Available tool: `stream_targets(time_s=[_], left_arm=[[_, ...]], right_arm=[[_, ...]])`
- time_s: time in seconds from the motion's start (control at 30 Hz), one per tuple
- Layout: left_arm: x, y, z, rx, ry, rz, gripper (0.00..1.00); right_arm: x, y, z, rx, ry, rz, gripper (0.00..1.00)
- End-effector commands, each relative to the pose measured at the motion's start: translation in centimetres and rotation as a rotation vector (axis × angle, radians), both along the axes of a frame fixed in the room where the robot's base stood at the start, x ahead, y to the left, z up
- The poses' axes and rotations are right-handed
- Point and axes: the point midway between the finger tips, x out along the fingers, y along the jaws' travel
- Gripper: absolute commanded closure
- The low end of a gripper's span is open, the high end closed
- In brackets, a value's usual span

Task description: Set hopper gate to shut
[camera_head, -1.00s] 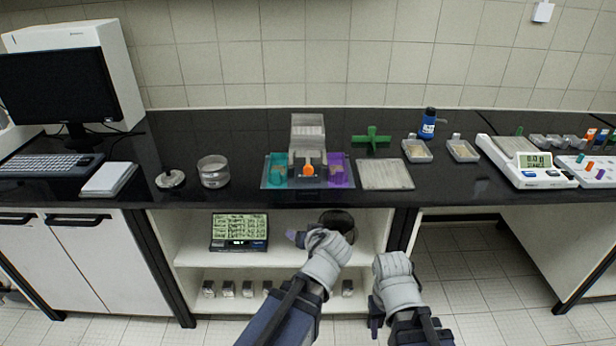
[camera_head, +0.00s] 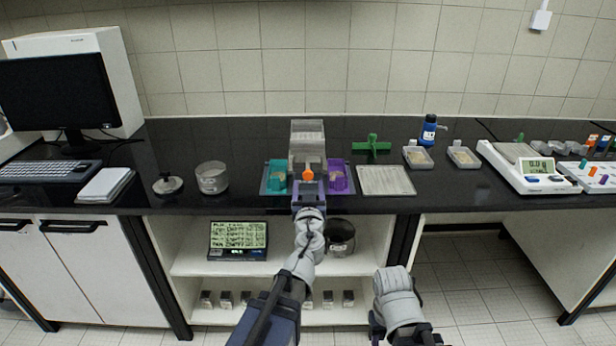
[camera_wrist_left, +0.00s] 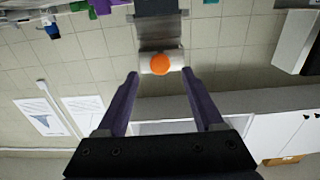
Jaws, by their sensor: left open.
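The hopper (camera_head: 307,136) is a clear grey box on a stand at the middle of the counter. An orange round knob (camera_head: 308,174), which looks like its gate handle, sits low on its front. In the left wrist view the orange knob (camera_wrist_left: 160,64) shows on a pale cylinder, just beyond and between my fingertips. My left gripper (camera_head: 308,187) is open in front of the knob; I cannot tell whether it touches. Part of the stand is hidden behind it. My right arm (camera_head: 397,297) is low in front of the counter; its fingers are not clear.
A metal plate (camera_head: 386,181) and a green cross (camera_head: 372,147) lie to the right. A glass dish (camera_head: 212,178) stands left. The counter's front edge is just below my left gripper.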

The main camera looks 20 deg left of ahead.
Motion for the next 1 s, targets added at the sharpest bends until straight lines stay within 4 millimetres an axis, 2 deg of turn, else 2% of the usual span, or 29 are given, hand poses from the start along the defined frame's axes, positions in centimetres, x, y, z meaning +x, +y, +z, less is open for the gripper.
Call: stream_targets(time_s=[0.2,0.33,0.43,0.67,1.0], left_arm=[[3.6,1.0,0.0,0.000,0.000,0.001,0.31],[5.3,1.5,0.0,0.000,0.000,0.002,0.31],[5.9,1.7,0.0,0.000,0.000,0.001,0.31],[5.9,1.7,0.0,0.000,0.000,0.001,0.31],[5.9,1.7,0.0,0.000,0.000,0.001,0.67]], right_arm=[[0.0,0.0,0.0,0.000,0.000,0.000,0.50],[0.0,0.0,0.0,0.000,0.000,0.000,0.50],[0.0,0.0,0.0,0.000,0.000,0.000,0.50],[0.0,0.0,0.0,0.000,0.000,0.000,0.50],[0.0,0.0,0.0,0.000,0.000,0.000,0.50]])
